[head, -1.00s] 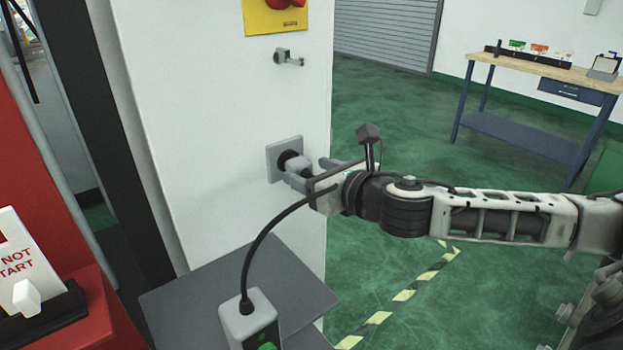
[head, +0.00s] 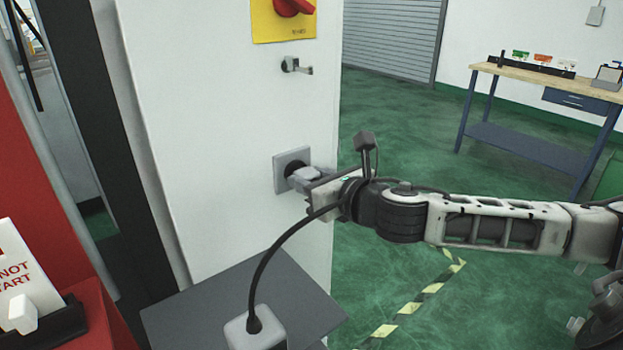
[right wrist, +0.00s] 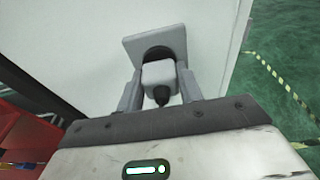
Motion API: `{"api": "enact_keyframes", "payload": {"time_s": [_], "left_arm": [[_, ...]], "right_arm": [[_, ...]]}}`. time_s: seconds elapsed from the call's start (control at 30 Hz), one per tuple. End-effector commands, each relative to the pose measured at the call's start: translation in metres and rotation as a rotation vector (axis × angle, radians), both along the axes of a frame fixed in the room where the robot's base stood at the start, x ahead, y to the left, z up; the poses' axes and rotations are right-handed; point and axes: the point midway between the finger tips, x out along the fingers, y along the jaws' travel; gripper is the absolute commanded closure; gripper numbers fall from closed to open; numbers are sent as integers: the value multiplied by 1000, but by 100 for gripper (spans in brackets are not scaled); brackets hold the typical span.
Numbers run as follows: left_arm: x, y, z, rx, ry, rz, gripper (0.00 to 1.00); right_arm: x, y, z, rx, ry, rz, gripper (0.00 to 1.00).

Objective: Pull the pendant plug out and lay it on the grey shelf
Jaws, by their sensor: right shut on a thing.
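The pendant plug (head: 306,176) is a light grey block at the square grey socket (head: 281,180) on the white cabinet side. My right gripper (head: 312,178) is shut on it. In the right wrist view the plug (right wrist: 159,74) sits between the two fingers, in front of the dark round socket opening; I cannot tell how far in it sits. A black cable (head: 268,258) arcs down to the pale pendant box (head: 250,332), cut by the bottom edge. The grey shelf (head: 205,305) juts out below the socket. My left gripper is not in view.
A yellow plate with a red rotary switch (head: 285,12) and a small metal latch (head: 298,67) are above the socket. A red stand with a white sign (head: 22,275) is at left. A workbench (head: 540,76) stands far right. The shelf's left part is bare.

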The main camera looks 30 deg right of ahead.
Motion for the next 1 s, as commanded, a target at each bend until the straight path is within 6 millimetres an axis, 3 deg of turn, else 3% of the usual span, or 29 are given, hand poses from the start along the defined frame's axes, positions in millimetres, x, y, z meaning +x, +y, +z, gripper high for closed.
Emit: {"api": "enact_keyframes", "payload": {"time_s": [0.37,1.0], "left_arm": [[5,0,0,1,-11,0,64],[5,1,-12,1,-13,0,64]], "right_arm": [[-4,-1,-1,0,1,-1,95],[-29,-4,-2,-4,0,-2,95]]}}
